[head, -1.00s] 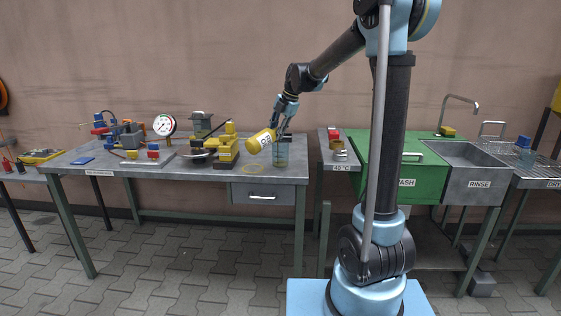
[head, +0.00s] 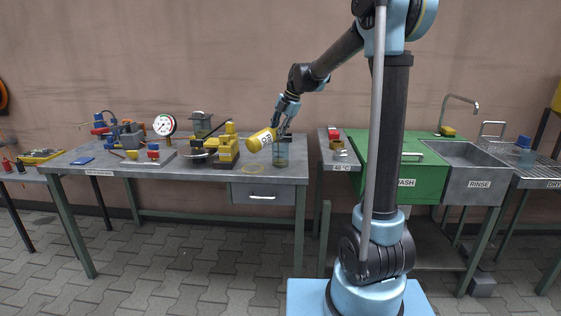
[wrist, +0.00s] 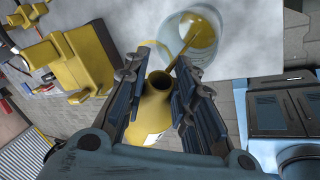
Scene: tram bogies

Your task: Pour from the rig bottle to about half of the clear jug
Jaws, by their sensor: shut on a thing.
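The yellow rig bottle (head: 260,140) is tilted well over above the bench, its mouth toward the clear jug (head: 281,157). My gripper (head: 283,119) is shut on it. In the wrist view the bottle (wrist: 153,112) sits between the two fingers, its open mouth near the jug's rim (wrist: 222,28). A thin yellow stream (wrist: 177,58) runs from the mouth into the jug. Yellow liquid (wrist: 201,38) shows inside the jug. Its exact level cannot be read from these views. The jug stands upright near the bench's right end.
A yellow machine fixture (head: 227,152) stands left of the bottle. A round gauge (head: 164,125) and assorted tools are farther left. The green wash basin (head: 400,172) is to the right.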

